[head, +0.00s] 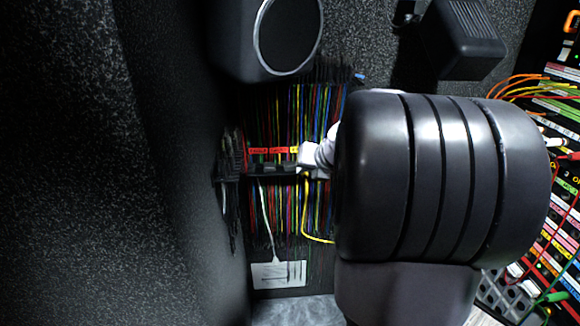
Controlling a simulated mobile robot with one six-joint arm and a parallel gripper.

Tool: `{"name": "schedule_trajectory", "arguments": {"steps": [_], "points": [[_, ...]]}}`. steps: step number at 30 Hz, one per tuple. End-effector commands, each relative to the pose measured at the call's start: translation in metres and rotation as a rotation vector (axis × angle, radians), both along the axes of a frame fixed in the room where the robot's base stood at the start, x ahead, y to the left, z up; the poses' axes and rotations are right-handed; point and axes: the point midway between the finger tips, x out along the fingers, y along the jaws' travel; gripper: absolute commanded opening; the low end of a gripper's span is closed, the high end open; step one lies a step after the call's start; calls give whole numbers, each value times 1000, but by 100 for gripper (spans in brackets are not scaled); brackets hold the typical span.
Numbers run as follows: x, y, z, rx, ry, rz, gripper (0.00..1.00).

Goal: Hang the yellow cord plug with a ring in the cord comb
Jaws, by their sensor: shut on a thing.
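The cord comb (270,169) is a dark bar at the centre left, with many thin coloured cords above and below it. My white gripper (305,160) is at the right part of the comb, shut on the yellow cord plug. The plug itself and its ring are mostly hidden by the gripper. A yellow cord (304,210) runs down from the gripper and bends right behind my dark arm. I cannot tell whether the plug sits in a comb slot.
Red labels (268,150) sit above the comb. A white plate (279,274) with slots is below it. A round-faced black unit (288,35) is above. A patch panel (560,180) with coloured cords is at the right. A dark textured wall (90,170) fills the left.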

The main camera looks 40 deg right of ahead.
Motion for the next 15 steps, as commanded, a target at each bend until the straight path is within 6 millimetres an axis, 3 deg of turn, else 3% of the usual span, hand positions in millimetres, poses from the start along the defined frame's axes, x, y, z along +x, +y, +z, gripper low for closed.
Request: {"name": "schedule_trajectory", "arguments": {"steps": [15], "points": [[34, -28, -8, 0, -1, -1, 0]]}}
